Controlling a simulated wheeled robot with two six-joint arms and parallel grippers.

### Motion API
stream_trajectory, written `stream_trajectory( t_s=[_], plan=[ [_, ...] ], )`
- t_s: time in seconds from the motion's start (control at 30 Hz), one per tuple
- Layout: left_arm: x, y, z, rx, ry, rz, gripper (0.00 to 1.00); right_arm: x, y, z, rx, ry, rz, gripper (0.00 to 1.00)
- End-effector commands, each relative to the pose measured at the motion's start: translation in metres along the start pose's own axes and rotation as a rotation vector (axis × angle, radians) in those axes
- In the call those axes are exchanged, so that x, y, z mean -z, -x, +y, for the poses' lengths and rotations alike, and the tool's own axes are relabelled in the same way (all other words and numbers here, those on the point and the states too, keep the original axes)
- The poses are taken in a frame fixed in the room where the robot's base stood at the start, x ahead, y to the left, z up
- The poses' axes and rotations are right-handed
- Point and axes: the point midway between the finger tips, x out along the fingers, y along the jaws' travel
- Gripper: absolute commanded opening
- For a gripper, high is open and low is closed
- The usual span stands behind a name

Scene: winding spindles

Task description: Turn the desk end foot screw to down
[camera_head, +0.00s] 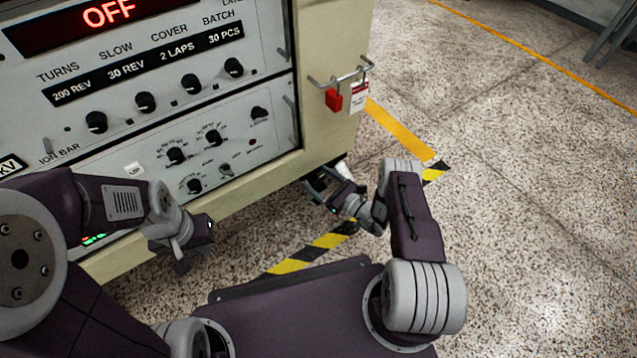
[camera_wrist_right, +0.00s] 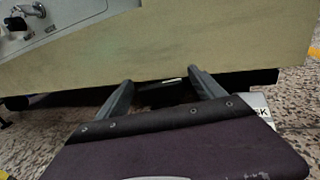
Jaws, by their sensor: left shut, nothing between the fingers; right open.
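The cream control cabinet (camera_head: 325,135) stands at left in the head view, its lower right corner close to my right gripper (camera_head: 322,187). In the right wrist view my right gripper (camera_wrist_right: 161,78) is open, fingers apart, pointing under the cabinet's lower edge (camera_wrist_right: 150,65). A small pale sliver (camera_wrist_right: 172,80) shows in the dark gap between the fingertips; I cannot tell whether it is part of the foot screw. The foot screw is not clearly visible. A white label ending in "SK" (camera_wrist_right: 262,106) is partly hidden behind my gripper. My left gripper (camera_head: 182,266) is shut and empty before the cabinet front.
The cabinet front carries several black knobs (camera_head: 145,102) and a red display reading OFF (camera_head: 108,12). A red padlock (camera_head: 333,99) and tag (camera_head: 359,97) hang from a side bar. Yellow-black tape (camera_head: 310,254) marks the speckled floor, which is open at right (camera_head: 540,200).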

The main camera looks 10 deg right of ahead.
Motion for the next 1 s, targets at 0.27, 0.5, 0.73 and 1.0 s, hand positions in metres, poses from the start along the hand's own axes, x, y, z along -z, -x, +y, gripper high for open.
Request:
stream_trajectory(
  t_s=[0.27,0.5,0.73,1.0],
  plan=[
    [0.0,0.001,0.0,0.0,0.0,0.0,0.0,-0.001,-0.001,0.0,0.0,0.0,0.0,0.61],
    [0.0,0.002,0.0,0.0,0.0,0.0,0.0,-0.001,-0.001,0.0,0.003,0.0,0.001,0.16],
    [0.003,0.027,0.001,0.0,0.0,0.0,0.0,-0.005,-0.002,0.003,0.156,-0.004,0.003,0.16],
    [0.004,0.034,0.001,0.0,0.0,0.0,0.0,-0.002,-0.001,0.0,0.274,0.001,0.0,0.16]
  ],
)
